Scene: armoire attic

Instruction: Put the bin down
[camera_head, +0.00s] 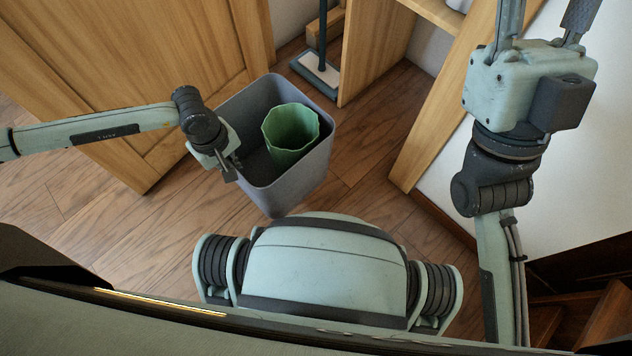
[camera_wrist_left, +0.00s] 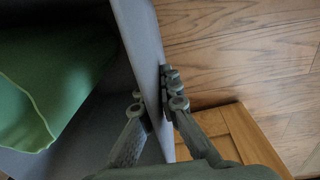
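The grey bin (camera_head: 297,186) is in the middle of the head view with its open top facing up toward the camera. A green pot-like container (camera_head: 290,134) is inside it. My left gripper (camera_head: 230,170) is at the bin's left rim. In the left wrist view, the fingers of this gripper (camera_wrist_left: 157,106) are closed on the bin's wall (camera_wrist_left: 141,40), one on each side. The green container (camera_wrist_left: 50,85) shows at the left there. I cannot tell whether the bin's base touches the floor. My right gripper (camera_head: 540,22) is raised at the upper right, its fingertips cut off by the picture's edge.
A wooden door (camera_head: 120,70) stands at the left, close to the bin. A flat-headed mop or broom (camera_head: 316,74) and wooden furniture (camera_head: 372,45) are behind. A white wall and wooden board (camera_head: 440,130) are at the right. Bare wooden floor (camera_head: 365,200) lies right of the bin.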

